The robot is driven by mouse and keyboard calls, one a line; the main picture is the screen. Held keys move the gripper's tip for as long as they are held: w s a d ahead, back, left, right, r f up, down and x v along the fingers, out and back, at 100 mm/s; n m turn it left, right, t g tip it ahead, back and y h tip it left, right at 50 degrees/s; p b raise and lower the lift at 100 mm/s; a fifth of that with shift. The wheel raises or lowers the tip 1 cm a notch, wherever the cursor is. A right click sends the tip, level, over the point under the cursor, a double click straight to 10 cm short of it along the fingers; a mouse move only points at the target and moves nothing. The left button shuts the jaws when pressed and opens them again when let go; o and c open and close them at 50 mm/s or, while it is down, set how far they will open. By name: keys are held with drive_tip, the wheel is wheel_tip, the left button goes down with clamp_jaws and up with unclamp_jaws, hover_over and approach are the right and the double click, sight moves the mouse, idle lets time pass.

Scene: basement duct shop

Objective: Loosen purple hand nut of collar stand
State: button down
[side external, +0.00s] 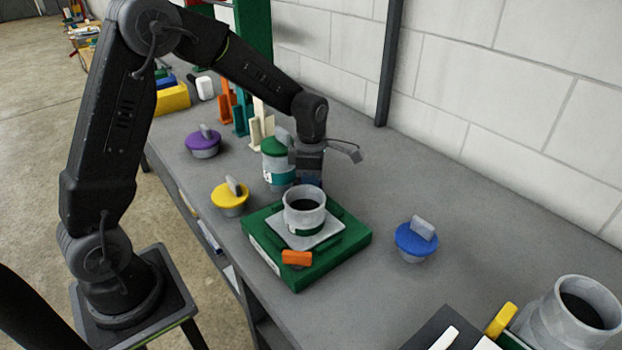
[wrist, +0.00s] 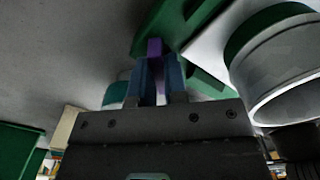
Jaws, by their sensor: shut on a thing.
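The collar stand has a green base (side external: 335,262) with a pale plate (side external: 322,237) and a grey collar (side external: 304,222) upright on it. An orange hand nut (side external: 296,258) is on its near side. My gripper (side external: 309,181) points down at the stand's far side, behind the collar. In the wrist view, my gripper's blue fingers (wrist: 158,72) are shut on the purple hand nut (wrist: 155,48), at the edge of the green base. The purple nut is hidden in the side view. The collar (wrist: 290,85) is to the right of the fingers in the wrist view.
A green-lidded jar (side external: 276,170) stands close behind my gripper. Purple (side external: 203,146), yellow (side external: 229,201) and blue (side external: 415,241) lidded pots stand around the stand. Another grey collar (side external: 574,312) is at the lower right. The bench right of the stand has free room before the block wall.

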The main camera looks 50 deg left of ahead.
drive_tip(key=c, duration=1.2)
unclamp_jaws()
drive_tip(key=shift+o, duration=0.2)
drive_tip(key=shift+r, duration=0.1)
wheel_tip(320, 180, up, 14)
